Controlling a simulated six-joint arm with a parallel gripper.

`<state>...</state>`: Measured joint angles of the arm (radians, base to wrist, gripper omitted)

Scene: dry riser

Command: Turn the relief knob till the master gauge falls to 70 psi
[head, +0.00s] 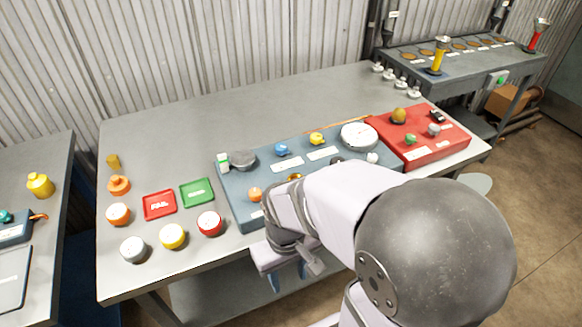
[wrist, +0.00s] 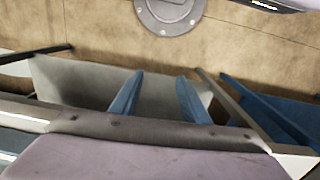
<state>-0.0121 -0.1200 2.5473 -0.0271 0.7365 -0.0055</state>
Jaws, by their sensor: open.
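A blue panel (head: 238,208) lies on the grey bench. A large white-faced gauge (head: 359,136) is at its back right; its reading is too small to tell. The panel carries a blue knob (head: 282,150), a yellow knob (head: 317,138), an orange knob (head: 254,194) and a pale knob (head: 372,157). I cannot tell which is the relief knob. My arm hides part of the panel's front. My gripper (head: 288,277) is in front of the bench's front edge, apart from the panel. In the wrist view its blue fingers (wrist: 159,88) are apart with nothing between them.
A red panel (head: 425,150) with small knobs adjoins at right. A red tray (head: 159,205), a green tray (head: 197,192) and several small round gauges (head: 172,236) occupy the left. The bench's back left (head: 160,135) is clear. Another bench (head: 465,65) stands behind right.

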